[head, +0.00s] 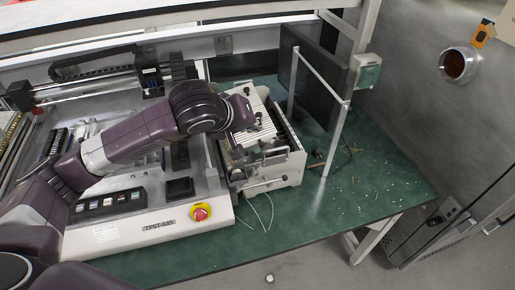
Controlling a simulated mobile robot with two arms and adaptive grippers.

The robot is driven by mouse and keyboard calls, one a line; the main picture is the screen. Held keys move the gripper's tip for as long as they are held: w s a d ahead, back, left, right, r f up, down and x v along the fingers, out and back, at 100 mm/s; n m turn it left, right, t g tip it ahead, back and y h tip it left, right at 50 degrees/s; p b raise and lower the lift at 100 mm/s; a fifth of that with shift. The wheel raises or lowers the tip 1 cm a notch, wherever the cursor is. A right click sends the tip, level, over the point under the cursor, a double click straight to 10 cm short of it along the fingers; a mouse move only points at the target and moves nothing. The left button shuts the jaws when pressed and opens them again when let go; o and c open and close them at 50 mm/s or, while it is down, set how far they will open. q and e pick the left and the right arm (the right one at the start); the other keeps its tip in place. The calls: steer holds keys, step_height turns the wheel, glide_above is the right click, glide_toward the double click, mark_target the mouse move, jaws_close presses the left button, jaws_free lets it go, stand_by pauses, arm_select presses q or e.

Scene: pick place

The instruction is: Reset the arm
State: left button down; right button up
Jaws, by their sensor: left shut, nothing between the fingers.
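My left arm (135,137) is purple and reaches in from the left over a white machine base. Its wrist (208,108) is above the right part of the base. My left gripper (268,153) shows small and dark in front of a white boxy device (283,172) on the green table. It is shut with nothing held. Its fingertips are hard to tell apart from the device's dark parts, and I cannot tell whether they touch it. My right gripper is not in view.
The white base carries a red emergency button (201,213) and a row of switches (108,201). The green table (375,195) is mostly clear at right, with small scraps.

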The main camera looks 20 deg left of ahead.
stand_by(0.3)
arm_select(q)
steer(key=s+d+f+m+g+h, duration=0.1)
steer(key=s+d+f+m, duration=0.2)
steer(key=s+f, duration=0.35)
steer(key=s+d+f+m+g, duration=0.1)
steer(key=s+d+f+m, duration=0.2)
steer(key=s+f, duration=0.35)
steer(key=s+a+f+m+g+y, duration=0.1)
steer(key=s+a+f+g+y, duration=0.1)
steer(key=s+a+f, duration=0.5)
steer(key=s+a+f+m+g+y, duration=0.1)
steer(key=s+a+f+g, duration=0.15)
steer(key=s, duration=0.85)
step_height(320, 180, down, 30)
steer(key=s+r+b, duration=0.1)
steer(key=s+b, duration=0.1)
steer(key=b, duration=0.1)
steer(key=s+a+f+g+b, duration=0.1)
steer(key=s+a+f+b, duration=0.1)
steer(key=s+f, duration=1.4)
step_height(320, 180, down, 4)
steer(key=shift+s+a+r+m, duration=0.15)
steer(key=shift+s+a+m, duration=0.15)
steer(key=shift+s, duration=0.1)
